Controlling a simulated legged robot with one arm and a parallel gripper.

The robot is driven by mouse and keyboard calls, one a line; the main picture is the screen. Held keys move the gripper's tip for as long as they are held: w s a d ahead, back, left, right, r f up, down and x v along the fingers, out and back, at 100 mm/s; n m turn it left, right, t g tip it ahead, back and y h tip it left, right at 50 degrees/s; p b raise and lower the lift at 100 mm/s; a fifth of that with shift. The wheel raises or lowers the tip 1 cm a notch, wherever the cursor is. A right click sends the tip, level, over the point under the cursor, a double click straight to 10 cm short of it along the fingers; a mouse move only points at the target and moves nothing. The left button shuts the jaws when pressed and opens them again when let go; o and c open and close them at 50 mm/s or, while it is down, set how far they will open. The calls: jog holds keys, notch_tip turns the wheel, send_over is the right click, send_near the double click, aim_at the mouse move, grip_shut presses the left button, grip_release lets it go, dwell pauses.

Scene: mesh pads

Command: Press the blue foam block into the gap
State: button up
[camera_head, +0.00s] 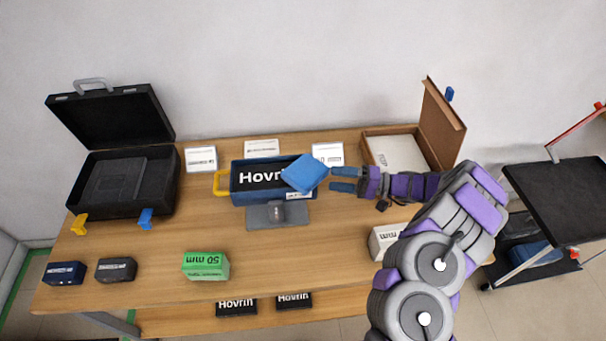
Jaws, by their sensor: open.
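The blue foam block (304,172) sits tilted at the right end of a dark blue open container (238,188) with a yellow handle. It covers part of the white "Hovrin" lettering of a black item (262,177) inside. My gripper (334,179) is open, with its blue fingertips just right of the block. I cannot tell whether they touch it. The gap beneath or around the block is hidden by the block itself.
A grey plate with a knob (278,215) lies in front of the container. An open black case (125,185) stands at left, an open cardboard box (395,152) at right. A green box (206,265) is near the front. The table's middle front is clear.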

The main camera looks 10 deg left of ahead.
aim_at(323, 177)
jog(key=shift+a, duration=1.65)
jog(key=shift+c, duration=0.6)
jog(key=shift+s+d, duration=0.1)
jog(key=shift+d, duration=0.15)
jog(key=c, duration=0.6)
grip_shut()
